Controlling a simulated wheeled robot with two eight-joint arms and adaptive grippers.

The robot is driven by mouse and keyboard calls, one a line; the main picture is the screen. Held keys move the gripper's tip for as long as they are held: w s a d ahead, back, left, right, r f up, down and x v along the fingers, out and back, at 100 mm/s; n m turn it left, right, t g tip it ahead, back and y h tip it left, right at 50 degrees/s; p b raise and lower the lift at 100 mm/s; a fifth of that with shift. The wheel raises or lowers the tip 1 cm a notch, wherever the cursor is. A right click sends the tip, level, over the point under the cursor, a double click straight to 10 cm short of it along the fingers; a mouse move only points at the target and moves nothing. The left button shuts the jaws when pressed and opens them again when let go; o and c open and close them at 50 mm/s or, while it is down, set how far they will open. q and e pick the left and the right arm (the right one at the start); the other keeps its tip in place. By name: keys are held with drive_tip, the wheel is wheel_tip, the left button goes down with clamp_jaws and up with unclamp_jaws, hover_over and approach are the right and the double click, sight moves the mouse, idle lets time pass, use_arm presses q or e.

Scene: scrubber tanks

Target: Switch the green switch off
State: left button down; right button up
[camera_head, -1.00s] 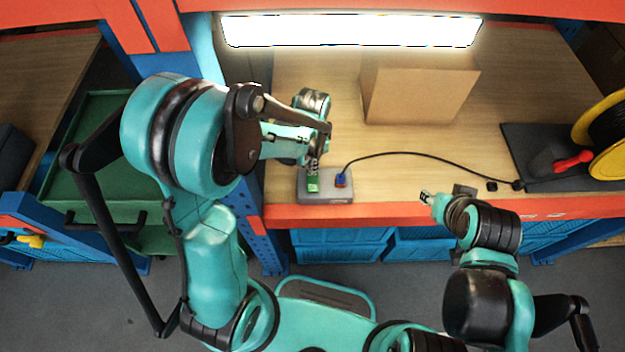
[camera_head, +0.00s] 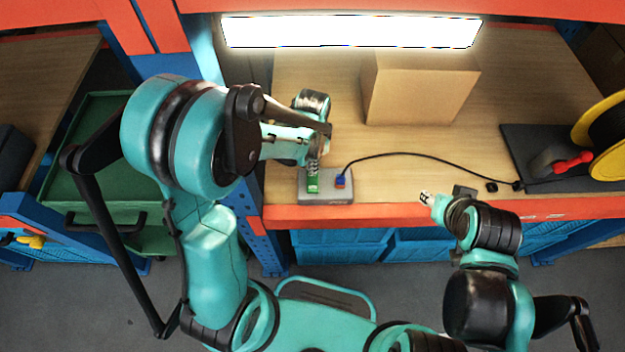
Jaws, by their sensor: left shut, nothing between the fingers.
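The green switch (camera_head: 313,186) sits on the left part of a small grey box (camera_head: 327,198) near the front edge of the wooden shelf. A blue plug (camera_head: 340,181) is on the box's right part. My left gripper (camera_head: 313,171) is shut and empty, pointing down right at the green switch. Its fingertips overlap the far edge of the switch, and I cannot tell whether they touch. The switch's tilt is too small to read.
A black cable (camera_head: 420,154) runs right from the plug. A cardboard box (camera_head: 418,92) stands behind. A dark mat (camera_head: 545,175) with a red-handled tool (camera_head: 573,162) and a yellow reel (camera_head: 600,125) are at right. A bright lamp (camera_head: 350,30) hangs above. Bare wood lies between.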

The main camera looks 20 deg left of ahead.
sight(313, 176)
use_arm(q)
drive_tip(key=shift+f+b, duration=1.55)
drive_tip(key=shift+f, duration=0.2)
idle(0.7)
drive_tip(key=shift+r, duration=0.1)
drive_tip(key=shift+r+p, duration=2.65)
drive_tip(key=shift+r, duration=0.8)
drive_tip(key=s+a+r+n+t+b, duration=0.4)
drive_tip(key=s+r+n+t+b, duration=0.2)
drive_tip(key=s, duration=0.4)
drive_tip(key=r+n+t, duration=0.1)
drive_tip(key=n, duration=0.1)
drive_tip(key=shift+s+a+r+n, duration=0.15)
drive_tip(key=shift+a+r+n, duration=0.2)
drive_tip(key=shift+r+n, duration=0.05)
